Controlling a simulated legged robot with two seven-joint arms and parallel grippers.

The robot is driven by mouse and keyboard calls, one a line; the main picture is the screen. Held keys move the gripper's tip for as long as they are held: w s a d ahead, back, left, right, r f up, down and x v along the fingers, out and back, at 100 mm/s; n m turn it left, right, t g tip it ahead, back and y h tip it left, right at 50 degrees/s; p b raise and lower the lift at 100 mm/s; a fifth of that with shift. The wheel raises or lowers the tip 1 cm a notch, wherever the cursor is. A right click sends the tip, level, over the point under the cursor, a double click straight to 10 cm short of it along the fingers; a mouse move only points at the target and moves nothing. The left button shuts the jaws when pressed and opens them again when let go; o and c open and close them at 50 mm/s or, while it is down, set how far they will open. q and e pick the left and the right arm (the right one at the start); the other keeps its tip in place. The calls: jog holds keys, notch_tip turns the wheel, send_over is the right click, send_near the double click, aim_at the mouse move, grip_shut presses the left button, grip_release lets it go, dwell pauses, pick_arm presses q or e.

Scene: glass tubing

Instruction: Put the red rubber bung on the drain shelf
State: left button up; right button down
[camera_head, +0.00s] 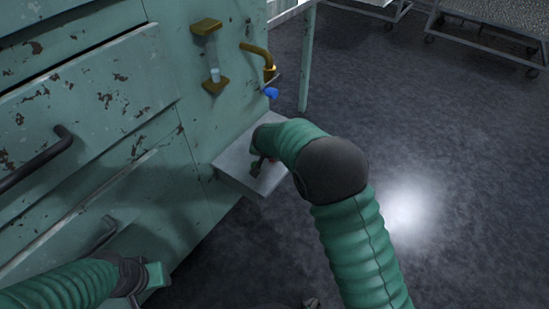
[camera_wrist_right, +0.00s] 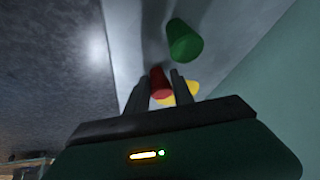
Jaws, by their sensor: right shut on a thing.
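The red rubber bung (camera_wrist_right: 158,82) is between the fingers of my right gripper (camera_wrist_right: 160,90), which is shut on it. In the head view my right gripper (camera_head: 263,164) is at the grey drain shelf (camera_head: 236,163), its fingers largely hidden by my own arm. The shelf also shows as a pale surface in the right wrist view (camera_wrist_right: 140,30). I cannot tell whether the bung touches the shelf. My left gripper (camera_head: 156,276) is low at the left of the head view, and its fingers cannot be made out.
A green bung (camera_wrist_right: 184,42) and a yellow bung (camera_wrist_right: 181,94), partly behind a finger, are close to the red one. A brass tap (camera_head: 262,58) with a blue handle (camera_head: 271,93) and a brass-bracketed glass tube (camera_head: 213,60) project from the cabinet above the shelf.

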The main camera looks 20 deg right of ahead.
jog(key=shift+d, duration=0.2)
jog(key=shift+a, duration=0.1)
jog(key=c, duration=1.1)
grip_release()
jog(key=shift+a, duration=0.15)
jog(key=shift+s+r, duration=0.15)
jog(key=shift+r, duration=0.2)
jog(key=p+v, duration=0.5)
jog(key=v, duration=0.6)
jog(key=s+d+f+n+g, duration=0.1)
jog(key=s+n, duration=0.1)
jog(key=s, duration=0.6)
jog(key=s+d+f+n+g+y, duration=0.1)
jog(key=s+n, duration=0.1)
jog(key=s, duration=0.7)
jog(key=s+d+f+n+g+y, duration=0.1)
jog(key=s+n, duration=0.1)
jog(key=s, duration=0.6)
jog(key=shift+s+d+f, duration=0.2)
jog(key=shift+s+d, duration=0.1)
